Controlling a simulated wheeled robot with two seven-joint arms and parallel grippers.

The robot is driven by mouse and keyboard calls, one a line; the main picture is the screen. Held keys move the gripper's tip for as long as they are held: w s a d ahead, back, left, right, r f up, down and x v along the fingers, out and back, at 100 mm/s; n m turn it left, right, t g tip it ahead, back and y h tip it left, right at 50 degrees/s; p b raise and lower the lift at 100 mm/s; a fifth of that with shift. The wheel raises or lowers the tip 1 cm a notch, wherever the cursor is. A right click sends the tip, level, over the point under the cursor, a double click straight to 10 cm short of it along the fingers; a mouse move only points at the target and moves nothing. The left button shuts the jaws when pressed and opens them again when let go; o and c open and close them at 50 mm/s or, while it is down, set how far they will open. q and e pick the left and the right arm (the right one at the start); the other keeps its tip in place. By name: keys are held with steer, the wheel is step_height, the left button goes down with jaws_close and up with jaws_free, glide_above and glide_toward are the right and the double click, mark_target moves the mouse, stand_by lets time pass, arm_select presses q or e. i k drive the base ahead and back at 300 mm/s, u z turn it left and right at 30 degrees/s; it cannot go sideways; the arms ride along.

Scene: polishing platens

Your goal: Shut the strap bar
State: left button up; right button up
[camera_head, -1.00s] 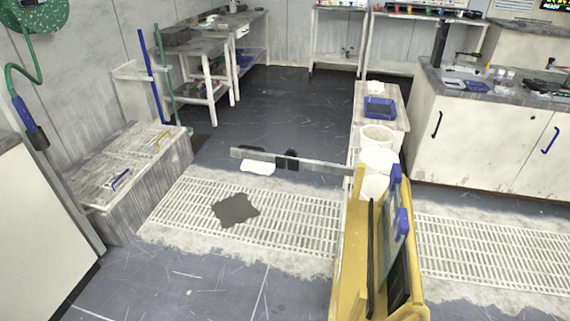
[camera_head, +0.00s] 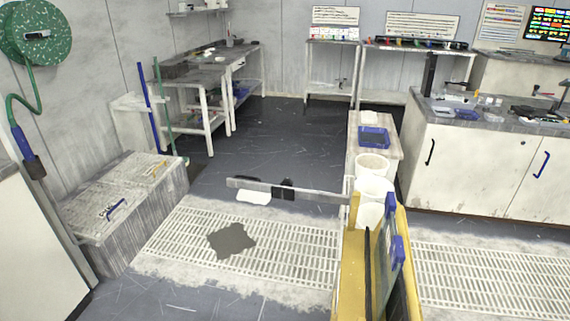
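The strap bar (camera_head: 320,193) is a long flat grey bar. It sticks out to the left from the yellow rack (camera_head: 351,270), roughly level, over the floor grating. A dark block (camera_head: 283,188) sits on the bar near its middle. The bar stands swung out, away from the rack's slots. The rack holds upright dark and glassy panels (camera_head: 384,250) with blue clamps (camera_head: 397,250) on their edge. The lower part of the rack is cut off by the frame. Neither of my grippers is in view.
White buckets (camera_head: 372,164) and a bench with a blue tray (camera_head: 373,137) stand behind the rack. A dark mat (camera_head: 231,240) lies on the grating, and a white cloth-like piece (camera_head: 254,197) lies beyond. A lidded chest (camera_head: 125,200) is at left. Open floor lies in the middle.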

mark_target(277, 191)
steer(key=z, duration=0.15)
steer(key=k, duration=0.35)
steer(key=u, duration=0.8)
steer(key=i, duration=4.9)
steer(key=u, duration=5.25)
steer(key=k, duration=0.55)
steer(key=z, duration=0.05)
